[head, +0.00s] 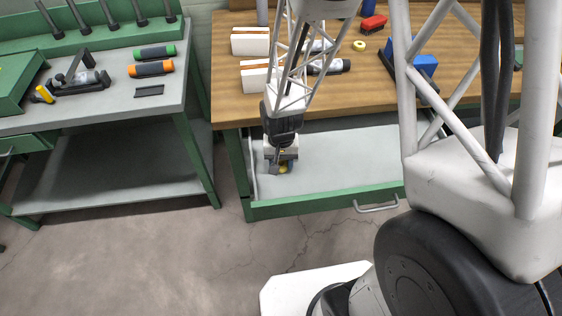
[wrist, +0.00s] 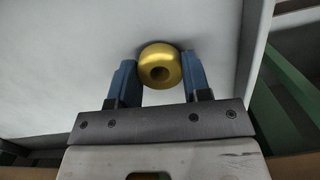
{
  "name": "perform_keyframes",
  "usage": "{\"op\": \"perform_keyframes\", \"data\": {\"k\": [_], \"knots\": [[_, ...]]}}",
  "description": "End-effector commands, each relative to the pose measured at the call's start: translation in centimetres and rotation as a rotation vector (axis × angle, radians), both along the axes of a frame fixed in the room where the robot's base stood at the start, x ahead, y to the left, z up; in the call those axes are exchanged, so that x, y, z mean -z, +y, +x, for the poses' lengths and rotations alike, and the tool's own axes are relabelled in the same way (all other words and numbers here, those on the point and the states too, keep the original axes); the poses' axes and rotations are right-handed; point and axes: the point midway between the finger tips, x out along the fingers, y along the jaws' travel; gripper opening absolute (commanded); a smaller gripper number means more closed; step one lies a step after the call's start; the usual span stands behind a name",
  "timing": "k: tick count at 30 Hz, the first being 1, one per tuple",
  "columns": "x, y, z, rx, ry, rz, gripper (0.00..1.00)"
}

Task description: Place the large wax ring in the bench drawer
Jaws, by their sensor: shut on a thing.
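The large wax ring (wrist: 159,66) is a round yellow ring with a dark hole, held between the blue fingers of my gripper (wrist: 160,80) in the wrist view. In the head view my gripper (head: 281,166) points down inside the open bench drawer (head: 340,160), near its left end. A little of the yellow ring (head: 284,169) shows at the fingertips. The ring is close to the drawer's pale floor; I cannot tell whether it touches it. The drawer has a green front with a metal handle (head: 376,205).
The wooden bench top (head: 225,95) above the drawer carries white-and-brown blocks (head: 250,41), a small yellow ring (head: 359,45), a red brush-like item (head: 373,24) and a blue box (head: 424,65). A grey bench (head: 110,110) with tools stands at left. The drawer's right part is clear.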

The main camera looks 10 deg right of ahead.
Motion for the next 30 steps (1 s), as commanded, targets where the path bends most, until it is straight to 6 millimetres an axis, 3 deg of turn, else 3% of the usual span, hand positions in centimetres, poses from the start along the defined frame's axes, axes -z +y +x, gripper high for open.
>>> {"op": "perform_keyframes", "data": {"k": [16,17,21,30], "knots": [[0.73,0.0,0.0,0.0,0.0,0.0,0.22],[0.68,0.0,0.02,0.0,-0.001,0.0,0.49],[0.67,0.01,0.01,0.0,-0.001,0.0,0.7],[0.63,0.01,0.02,0.0,-0.001,0.0,0.7]]}}
